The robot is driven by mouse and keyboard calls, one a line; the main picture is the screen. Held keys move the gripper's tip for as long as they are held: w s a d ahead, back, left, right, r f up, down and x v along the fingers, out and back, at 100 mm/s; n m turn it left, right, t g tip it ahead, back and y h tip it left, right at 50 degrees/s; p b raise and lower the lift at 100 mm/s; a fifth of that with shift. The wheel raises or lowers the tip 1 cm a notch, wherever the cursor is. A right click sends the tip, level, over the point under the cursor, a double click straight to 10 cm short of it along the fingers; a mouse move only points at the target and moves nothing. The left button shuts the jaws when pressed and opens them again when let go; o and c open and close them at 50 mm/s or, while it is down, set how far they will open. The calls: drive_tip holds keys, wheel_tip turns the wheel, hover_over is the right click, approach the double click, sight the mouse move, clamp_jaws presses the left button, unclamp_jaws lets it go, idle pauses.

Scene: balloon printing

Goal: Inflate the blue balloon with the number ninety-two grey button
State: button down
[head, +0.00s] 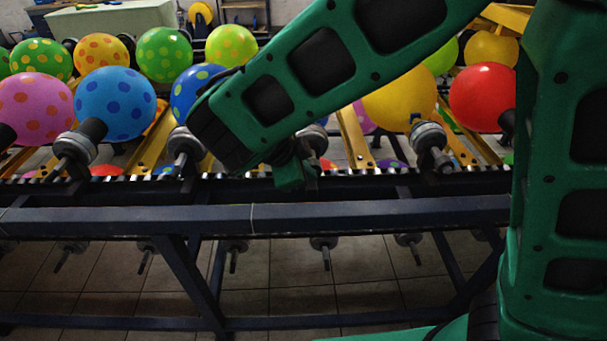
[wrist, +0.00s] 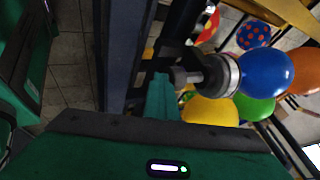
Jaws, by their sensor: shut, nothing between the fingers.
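A plain blue balloon (wrist: 265,72) sits on a grey metal holder (wrist: 220,75) in the wrist view. A short grey knob (wrist: 181,77) sticks out of the holder toward my gripper (wrist: 160,80). In the head view a sliver of blue (head: 323,121) shows behind my gripper (head: 291,180); my arm hides most of what is there. My gripper is shut and empty, with its fingertips right beside the knob in the wrist view. I cannot tell whether they touch it. No number is readable on any holder.
A dark rail (head: 400,212) runs across the front. A spotted blue balloon (head: 115,103) and its holder (head: 75,150) stand to the left. A yellow balloon (head: 400,98) and a red balloon (head: 482,97) stand to the right. Tiled floor (head: 280,285) shows below the rail.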

drive_tip(key=shift+w+d+r, duration=0.25)
drive_tip(key=shift+w+r, duration=0.1)
drive_tip(key=shift+w+f, duration=0.2)
drive_tip(key=shift+f, duration=0.05)
idle(0.8)
drive_tip(key=shift+r, duration=0.1)
idle(2.0)
drive_tip(key=shift+s, duration=0.1)
drive_tip(key=s, duration=0.3)
drive_tip(key=shift+s+a+f, duration=0.2)
drive_tip(key=shift+a+f, duration=0.2)
drive_tip(key=s+v, duration=0.1)
drive_tip(key=v, duration=1)
drive_tip(key=shift+d+f, duration=0.15)
drive_tip(key=shift+d, duration=0.15)
